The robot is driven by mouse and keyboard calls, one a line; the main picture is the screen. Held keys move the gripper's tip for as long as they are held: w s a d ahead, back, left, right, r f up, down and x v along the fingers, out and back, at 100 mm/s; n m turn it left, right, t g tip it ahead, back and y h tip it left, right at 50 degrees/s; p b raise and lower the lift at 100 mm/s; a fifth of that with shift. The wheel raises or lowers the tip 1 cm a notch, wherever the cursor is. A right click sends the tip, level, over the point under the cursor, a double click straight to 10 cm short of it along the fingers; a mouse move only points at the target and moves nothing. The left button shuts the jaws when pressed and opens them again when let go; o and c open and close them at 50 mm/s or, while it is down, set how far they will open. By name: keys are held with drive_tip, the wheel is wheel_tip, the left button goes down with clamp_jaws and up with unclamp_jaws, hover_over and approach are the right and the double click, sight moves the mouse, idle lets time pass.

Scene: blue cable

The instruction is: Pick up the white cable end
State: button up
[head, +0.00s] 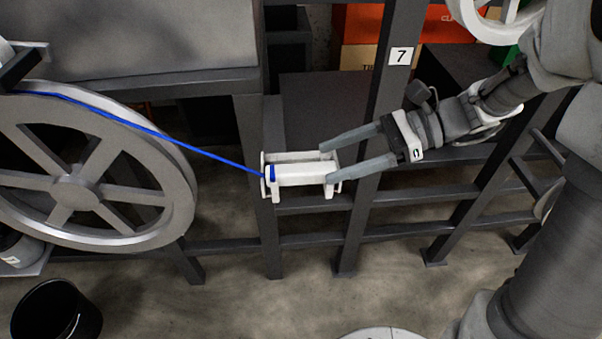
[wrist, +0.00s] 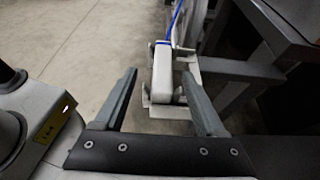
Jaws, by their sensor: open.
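The white cable end (head: 300,176) is a white block-like piece with flanged ends, at the middle of the head view. The blue cable (head: 165,136) runs from its left end up to the wheel at the left. My gripper (head: 330,162) is open, its two fingers reaching left to the right end of the white piece. In the wrist view the white cable end (wrist: 162,82) lies between the open fingers of my gripper (wrist: 163,85), closer to the right finger. I cannot tell whether either finger touches it.
A large grey spoked wheel (head: 70,175) stands at the left. Dark metal frame posts (head: 372,130) and rails are close behind the cable end. A black bucket (head: 55,312) stands at the lower left. The concrete floor (head: 330,300) in front is mostly clear.

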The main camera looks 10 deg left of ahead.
sight(303, 168)
drive_tip(key=x, duration=0.7)
drive_tip(key=shift+w+a+b, duration=0.15)
drive_tip(key=shift+a+b, duration=0.15)
drive_tip(key=shift+b, duration=0.1)
clamp_jaws()
